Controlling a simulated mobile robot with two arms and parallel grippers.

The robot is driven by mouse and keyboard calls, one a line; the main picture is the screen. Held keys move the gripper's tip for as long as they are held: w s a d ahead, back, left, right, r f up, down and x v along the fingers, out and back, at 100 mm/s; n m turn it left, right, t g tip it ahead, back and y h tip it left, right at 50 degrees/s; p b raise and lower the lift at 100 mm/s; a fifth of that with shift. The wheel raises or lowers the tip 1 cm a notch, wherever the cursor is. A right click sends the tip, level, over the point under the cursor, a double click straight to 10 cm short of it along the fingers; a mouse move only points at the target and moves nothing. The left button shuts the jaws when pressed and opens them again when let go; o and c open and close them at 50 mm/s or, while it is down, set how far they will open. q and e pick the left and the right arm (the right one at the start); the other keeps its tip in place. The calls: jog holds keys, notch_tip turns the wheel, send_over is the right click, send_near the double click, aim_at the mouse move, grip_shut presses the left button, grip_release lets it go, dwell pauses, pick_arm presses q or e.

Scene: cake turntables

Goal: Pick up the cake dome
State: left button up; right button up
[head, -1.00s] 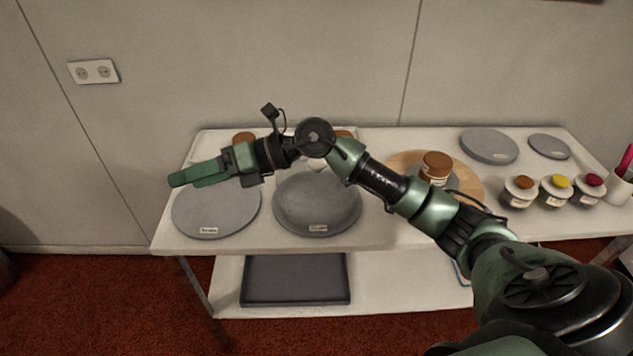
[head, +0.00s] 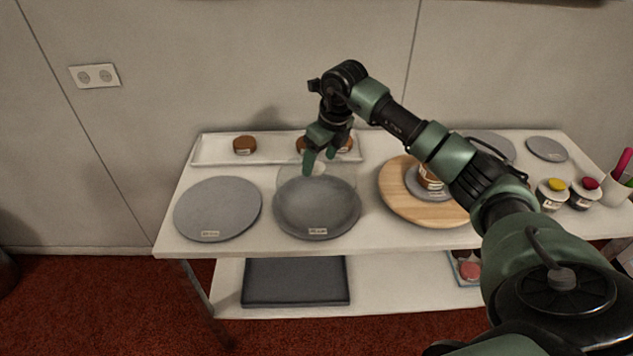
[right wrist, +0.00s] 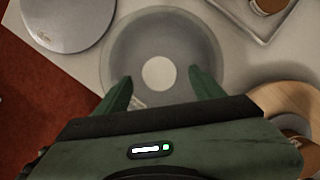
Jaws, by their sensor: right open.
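The clear cake dome (head: 345,180) stands on the middle grey turntable (head: 318,228), with a pale round knob (head: 318,169) on top. In the right wrist view the knob (right wrist: 159,72) shows as a white disc, with the faint dome (right wrist: 160,38) around it. My right gripper (head: 319,161) points down above the dome, its green fingers close to the knob. In the right wrist view the open fingers (right wrist: 160,77) lie on either side of the knob; whether they are level with it I cannot tell. My left gripper is not in view.
A bare grey turntable (head: 217,208) lies to the left. A white tray (head: 275,158) with brown cakes runs along the back. A wooden board (head: 400,200) with a turntable and jar lies to the right, below my arm. Small jars (head: 552,194) stand further right.

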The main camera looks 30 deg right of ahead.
jog(key=shift+x, duration=0.85)
grip_shut()
jog(key=shift+r, duration=0.15)
